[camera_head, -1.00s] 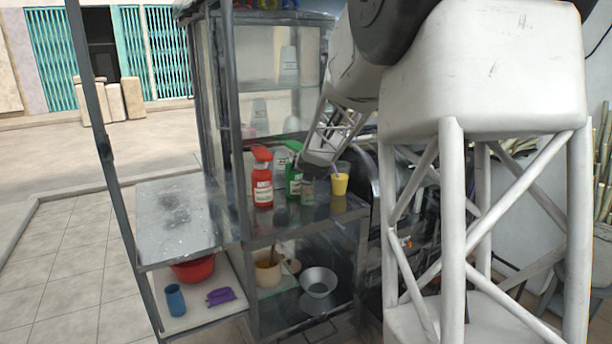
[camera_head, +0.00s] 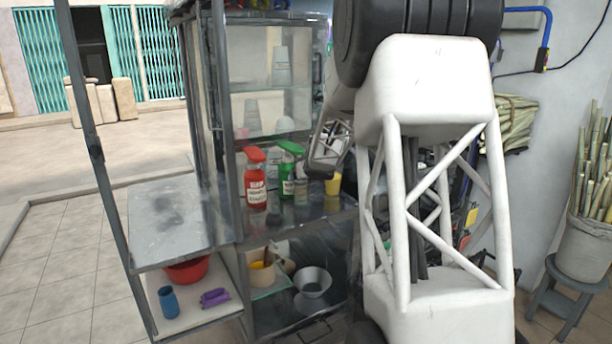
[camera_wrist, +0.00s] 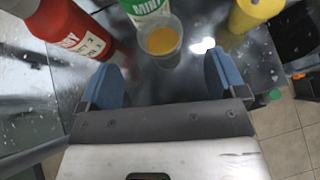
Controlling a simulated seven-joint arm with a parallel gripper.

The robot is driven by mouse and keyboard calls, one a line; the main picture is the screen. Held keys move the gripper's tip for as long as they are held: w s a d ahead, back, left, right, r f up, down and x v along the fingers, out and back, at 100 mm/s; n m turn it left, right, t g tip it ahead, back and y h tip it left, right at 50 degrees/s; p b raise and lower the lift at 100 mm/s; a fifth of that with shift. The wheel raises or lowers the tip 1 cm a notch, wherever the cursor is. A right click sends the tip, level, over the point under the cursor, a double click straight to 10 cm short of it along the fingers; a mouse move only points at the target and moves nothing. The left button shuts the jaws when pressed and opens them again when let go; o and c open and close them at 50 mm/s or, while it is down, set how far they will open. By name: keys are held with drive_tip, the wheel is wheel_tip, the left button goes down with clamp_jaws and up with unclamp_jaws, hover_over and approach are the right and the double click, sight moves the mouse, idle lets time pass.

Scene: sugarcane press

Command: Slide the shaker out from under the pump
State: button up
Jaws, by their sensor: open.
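The shaker (camera_wrist: 163,42), a small greyish cup with orange-yellow inside, stands upright on the cart's counter. It also shows in the head view (camera_head: 301,191). The green-topped mint pump bottle (camera_head: 287,176) stands right beside it; its white and green label (camera_wrist: 143,8) is behind the shaker in the wrist view. Whether the pump's spout is over the shaker I cannot tell. My gripper (camera_wrist: 162,76) is open and empty, its blue fingers apart, with the shaker just beyond the gap between them. In the head view my arm hides part of the gripper.
The glass cabinet (camera_head: 270,90) rises behind. The metal side counter (camera_head: 168,215) is clear. A bowl (camera_head: 312,281) sits on the lower shelf.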

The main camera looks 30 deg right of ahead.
drive_tip(key=shift+w+f, duration=0.1)
drive_tip(key=x, duration=0.7)
drive_tip(key=shift+w+f, duration=0.2)
idle(0.3)
drive_tip(key=c, duration=1.4)
drive_tip(key=shift+s+a, duration=0.1)
drive_tip(key=shift+s, duration=0.05)
drive_tip(key=shift+s+a, duration=1.45)
drive_tip(key=shift+a, duration=0.25)
drive_tip(key=shift+s+a, duration=1.45)
drive_tip(key=shift+a, duration=0.2)
